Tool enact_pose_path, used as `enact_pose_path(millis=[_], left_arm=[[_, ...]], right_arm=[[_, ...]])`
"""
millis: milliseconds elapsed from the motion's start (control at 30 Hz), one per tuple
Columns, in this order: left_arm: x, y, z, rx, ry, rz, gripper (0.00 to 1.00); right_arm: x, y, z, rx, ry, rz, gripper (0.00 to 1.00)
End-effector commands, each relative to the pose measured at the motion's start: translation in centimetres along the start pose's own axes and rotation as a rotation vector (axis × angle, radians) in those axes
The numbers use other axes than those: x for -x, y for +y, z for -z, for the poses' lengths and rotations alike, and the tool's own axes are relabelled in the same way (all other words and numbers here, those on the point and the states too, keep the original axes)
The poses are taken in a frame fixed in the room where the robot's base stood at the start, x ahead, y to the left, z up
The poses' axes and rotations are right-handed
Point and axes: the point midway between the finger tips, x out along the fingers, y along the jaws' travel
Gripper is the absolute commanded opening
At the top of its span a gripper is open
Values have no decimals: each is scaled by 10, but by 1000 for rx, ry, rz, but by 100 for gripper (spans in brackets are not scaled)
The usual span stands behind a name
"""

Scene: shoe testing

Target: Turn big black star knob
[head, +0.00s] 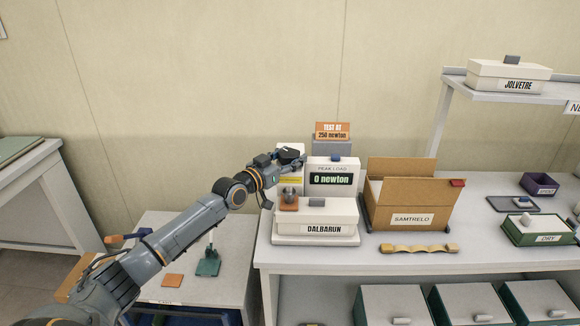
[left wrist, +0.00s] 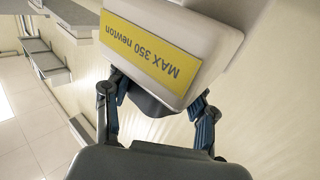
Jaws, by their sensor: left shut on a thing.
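The big black star knob (head: 291,154) sits at the top of a white tester housing, above its yellow label (head: 289,180). My left gripper (head: 284,160) reaches it from the left and is shut on it. In the left wrist view the knob (left wrist: 150,103) shows as a dark shape between the two fingers, partly hidden by the white housing (left wrist: 205,35). The label there reads "MAX 350 newton" upside down. The knob's arms are hard to make out. My right gripper is not in view.
A display (head: 331,179) reads "PEAK LOAD 0 newton", with an orange "TEST AT 250 newton" sign (head: 332,131) behind. A white DALBARUN box (head: 330,211) stands in front. A cardboard SAMTRELO box (head: 398,210) and a wavy tan sole (head: 418,249) are to the right.

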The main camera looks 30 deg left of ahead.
Motion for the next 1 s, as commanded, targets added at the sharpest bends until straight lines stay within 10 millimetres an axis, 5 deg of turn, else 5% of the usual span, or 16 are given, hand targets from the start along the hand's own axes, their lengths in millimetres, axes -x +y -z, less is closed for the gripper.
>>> enact_pose_path(millis=[333, 367, 467, 1000], left_arm=[[0, 0, 0, 0, -2, -4, 24], [0, 0, 0, 0, -2, -4, 58], [0, 0, 0, 0, -2, -3, 78], [14, 0, -2, 0, -4, -4, 80]], right_arm=[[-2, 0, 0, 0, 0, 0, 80], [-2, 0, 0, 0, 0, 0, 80], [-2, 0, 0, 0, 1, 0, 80], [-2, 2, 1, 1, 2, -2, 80]])
